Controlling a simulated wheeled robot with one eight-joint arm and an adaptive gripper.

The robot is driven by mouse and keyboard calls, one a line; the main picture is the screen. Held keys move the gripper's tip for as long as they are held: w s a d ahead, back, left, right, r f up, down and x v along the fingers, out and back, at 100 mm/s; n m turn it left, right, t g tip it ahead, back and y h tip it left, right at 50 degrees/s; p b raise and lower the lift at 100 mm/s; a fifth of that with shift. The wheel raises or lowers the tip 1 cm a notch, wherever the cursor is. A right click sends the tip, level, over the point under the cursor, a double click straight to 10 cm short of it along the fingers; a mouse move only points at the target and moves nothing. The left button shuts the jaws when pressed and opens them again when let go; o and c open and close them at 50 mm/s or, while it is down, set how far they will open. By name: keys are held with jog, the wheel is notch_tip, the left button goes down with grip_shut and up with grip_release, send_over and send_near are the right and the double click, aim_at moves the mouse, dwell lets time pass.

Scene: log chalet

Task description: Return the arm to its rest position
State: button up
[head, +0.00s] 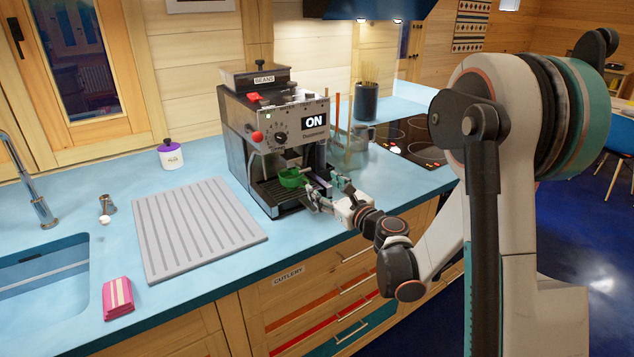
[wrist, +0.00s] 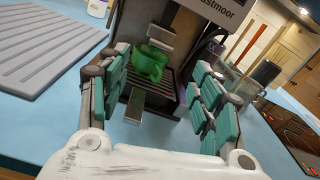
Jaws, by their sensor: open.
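My gripper (head: 327,192) is in front of the coffee machine (head: 236,132), with its fingers spread and pointing at the drip tray. In the wrist view my gripper (wrist: 160,105) is open, with nothing between its teal finger pads. A green cup (wrist: 148,62) sits on the drip tray beyond the fingertips, under the brew head. The cup also shows in the head view (head: 291,178). A metal bar, perhaps a handle, sticks out in front of the cup. My arm reaches in from the right over the counter edge.
A grey ribbed drain board (head: 197,225) lies left of the machine. A black cooktop (head: 410,140) and a dark utensil holder (head: 366,100) are to the right. Drawers are below the counter.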

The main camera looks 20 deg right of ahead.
jog(key=shift+s+d, duration=0.1)
jog(key=shift+s, duration=0.35)
jog(key=s+d+r+m+h, duration=0.4)
jog(key=r+m, duration=0.3)
jog(key=m, duration=0.4)
jog(key=s+d+r+m+h, duration=0.2)
jog(key=s+r+m+h, duration=0.35)
jog(key=m, duration=0.65)
jog(key=s+a+f+m+g+y, duration=0.1)
jog(key=s+a+f+m+g, duration=0.2)
jog(key=s+m, duration=0.3)
jog(key=s+a+f+m+g+y, duration=0.1)
jog(key=s+a+f+m+g, duration=0.2)
jog(key=s+m, duration=0.3)
jog(key=s+a+f+m+g+y, duration=0.2)
jog(key=s+a+f+m+g, duration=0.1)
jog(key=s, duration=1.1)
notch_tip(320, 180, down, 2)
jog(key=m+g, duration=0.1)
jog(key=m, duration=0.2)
jog(key=shift+a+f+m, duration=0.15)
jog(key=shift+a+m, duration=0.25)
